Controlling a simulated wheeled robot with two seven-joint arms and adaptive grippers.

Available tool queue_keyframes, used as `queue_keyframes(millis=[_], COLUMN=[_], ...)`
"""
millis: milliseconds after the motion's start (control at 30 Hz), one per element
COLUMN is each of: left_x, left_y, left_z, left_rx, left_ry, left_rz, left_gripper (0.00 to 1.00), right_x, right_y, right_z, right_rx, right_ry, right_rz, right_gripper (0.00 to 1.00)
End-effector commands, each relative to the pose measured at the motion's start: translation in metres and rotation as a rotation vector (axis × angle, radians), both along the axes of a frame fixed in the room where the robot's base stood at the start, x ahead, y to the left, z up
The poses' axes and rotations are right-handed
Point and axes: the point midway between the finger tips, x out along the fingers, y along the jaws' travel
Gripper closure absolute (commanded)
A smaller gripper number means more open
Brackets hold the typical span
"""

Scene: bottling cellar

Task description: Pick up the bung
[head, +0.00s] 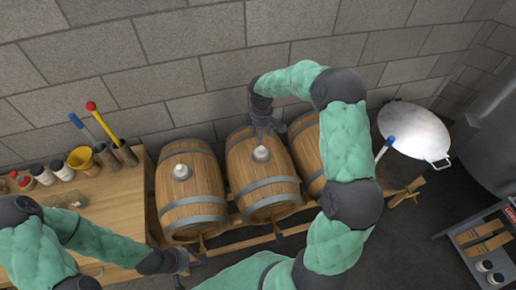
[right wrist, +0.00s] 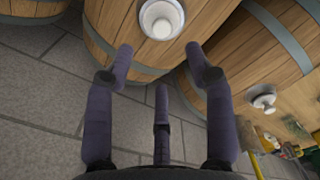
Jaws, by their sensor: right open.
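A white bung (head: 261,153) sits on top of the middle barrel (head: 245,178). A second white bung (head: 181,171) sits on the left barrel (head: 196,200). My right gripper (head: 264,130) is over the far end of the middle barrel, just behind its bung. In the right wrist view my right gripper (right wrist: 159,68) is open and empty, with one bung (right wrist: 161,19) just beyond its fingertips and another bung (right wrist: 264,101) farther right. My left gripper (head: 180,268) is low at the front, near the left barrel's stand; its jaws are unclear.
My right arm partly covers a third barrel (head: 305,148). A wooden bench (head: 112,200) at left holds jars, a yellow cup (head: 82,160) and upright tools. A white round lidded vessel (head: 415,130) stands at right. A block wall runs close behind the barrels.

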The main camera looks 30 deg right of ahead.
Motion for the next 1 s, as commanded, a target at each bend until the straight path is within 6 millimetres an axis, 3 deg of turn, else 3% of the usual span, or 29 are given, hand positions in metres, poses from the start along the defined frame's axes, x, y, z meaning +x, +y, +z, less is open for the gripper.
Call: queue_keyframes(millis=[200, 533, 800, 1000], left_x=[0.0, 0.001, 0.001, 0.001], left_y=[0.0, 0.0, 0.0, 0.0], left_z=[0.0, 0.001, 0.003, 0.003], left_rx=[0.0, 0.0, 0.0, 0.0], left_ry=[-0.001, -0.001, -0.002, -0.001], left_rz=[0.0, 0.0, 0.001, 0.0], left_gripper=[0.6, 0.6, 0.6, 0.6], right_x=[-0.001, -0.002, -0.005, -0.004], right_y=[0.0, 0.001, 0.001, 0.001], right_z=[-0.034, -0.054, -0.09, -0.097], right_rx=[0.002, 0.002, 0.002, 0.002], right_ry=[0.004, 0.002, 0.003, 0.0], right_rz=[-0.002, -0.001, -0.001, -0.003], right_gripper=[0.46, 0.46, 0.46, 0.46])
